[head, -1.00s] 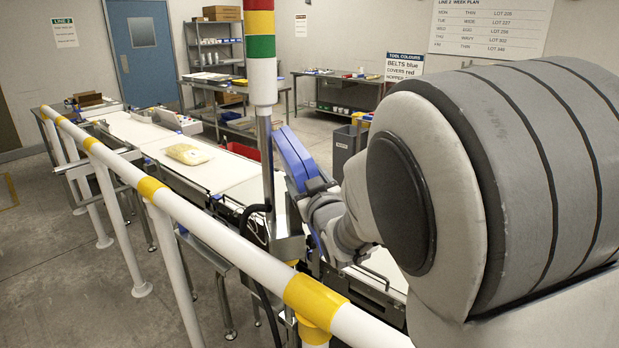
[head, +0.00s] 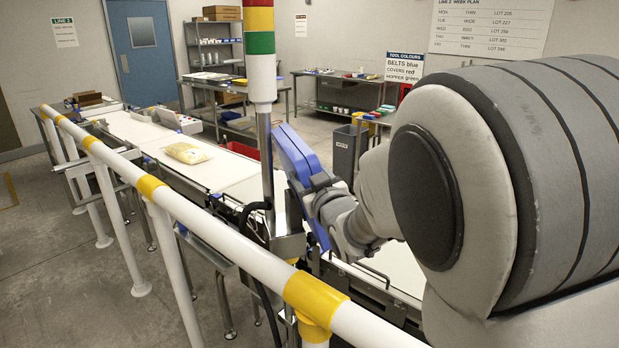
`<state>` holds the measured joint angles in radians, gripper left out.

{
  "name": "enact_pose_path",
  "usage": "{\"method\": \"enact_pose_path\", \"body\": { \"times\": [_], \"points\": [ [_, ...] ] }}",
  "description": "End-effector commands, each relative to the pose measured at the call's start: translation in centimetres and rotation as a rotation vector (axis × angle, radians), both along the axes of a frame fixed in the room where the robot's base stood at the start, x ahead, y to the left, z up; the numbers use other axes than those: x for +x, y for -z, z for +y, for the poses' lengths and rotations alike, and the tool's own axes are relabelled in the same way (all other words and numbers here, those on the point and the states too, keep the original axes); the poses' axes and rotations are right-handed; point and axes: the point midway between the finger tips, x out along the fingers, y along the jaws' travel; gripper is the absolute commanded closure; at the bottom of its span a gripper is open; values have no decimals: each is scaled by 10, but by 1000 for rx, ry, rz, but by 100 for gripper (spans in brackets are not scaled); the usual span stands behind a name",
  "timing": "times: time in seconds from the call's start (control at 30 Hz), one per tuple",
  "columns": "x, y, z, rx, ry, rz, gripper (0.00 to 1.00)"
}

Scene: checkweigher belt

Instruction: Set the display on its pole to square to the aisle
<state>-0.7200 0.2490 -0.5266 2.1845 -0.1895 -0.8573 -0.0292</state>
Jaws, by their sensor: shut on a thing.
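The display (head: 298,160) is a blue housing on the far side of the signal-light post, tilted and seen nearly edge-on. Its screen face cannot be made out from here. My gripper (head: 319,184) is at the display's right side and shut on it; the fingertips are too small and partly hidden to show exactly which part they hold. The display's own pole is mostly hidden behind the post and my arm.
A white rail with yellow bands (head: 222,236) crosses the foreground. The signal post (head: 262,60) stands close left of the display. A yellowish bag (head: 187,153) lies on the white belt (head: 130,128). A grey bin (head: 345,153) stands behind.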

Motion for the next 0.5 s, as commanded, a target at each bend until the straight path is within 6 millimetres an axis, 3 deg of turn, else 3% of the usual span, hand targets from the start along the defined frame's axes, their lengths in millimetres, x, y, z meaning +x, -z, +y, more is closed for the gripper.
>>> {"method": "enact_pose_path", "body": {
  "times": [0.5],
  "points": [
    [19,1,-32,-2,-224,1,100]
  ]
}}
